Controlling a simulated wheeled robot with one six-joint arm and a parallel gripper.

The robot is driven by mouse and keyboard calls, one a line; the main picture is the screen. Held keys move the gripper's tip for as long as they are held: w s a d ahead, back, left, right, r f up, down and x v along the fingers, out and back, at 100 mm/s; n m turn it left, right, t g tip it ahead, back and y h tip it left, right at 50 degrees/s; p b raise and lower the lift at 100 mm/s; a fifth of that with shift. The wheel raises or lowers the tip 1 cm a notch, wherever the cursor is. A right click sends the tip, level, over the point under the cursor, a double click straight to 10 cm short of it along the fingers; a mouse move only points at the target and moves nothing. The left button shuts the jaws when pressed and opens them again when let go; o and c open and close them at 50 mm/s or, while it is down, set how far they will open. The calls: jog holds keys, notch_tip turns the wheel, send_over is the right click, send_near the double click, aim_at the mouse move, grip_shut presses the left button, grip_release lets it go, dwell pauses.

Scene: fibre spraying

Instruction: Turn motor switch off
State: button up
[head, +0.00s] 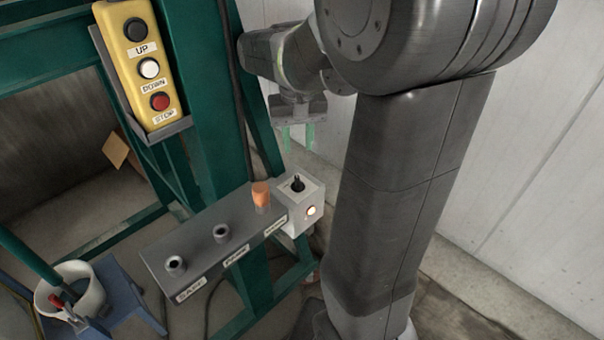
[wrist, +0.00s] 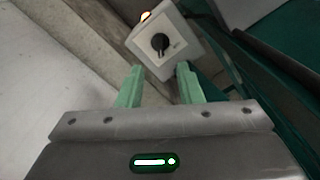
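The motor switch is a black rotary knob (head: 298,184) on top of a small white box (head: 306,212). A round light on the box's front glows. The knob also shows in the wrist view (wrist: 160,42), beyond my fingertips, with the white box (wrist: 177,59) around it. My gripper (head: 297,138) has pale green fingers and hangs above the box in the head view. In the wrist view my gripper (wrist: 159,78) has its two fingers apart with nothing between them. The knob is clear of the fingers.
A grey shelf (head: 205,240) with labelled holders and an orange piece (head: 261,194) adjoins the box. A yellow UP/DOWN/STOP control box (head: 140,62) hangs on the green frame (head: 205,100). A white bucket (head: 83,284) stands lower left. A pale wall is at right.

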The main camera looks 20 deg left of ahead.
aim_at(299, 183)
notch_tip(299, 183, down, 12)
jog(key=shift+f+b, duration=0.2)
jog(key=shift+b, duration=0.2)
grip_shut()
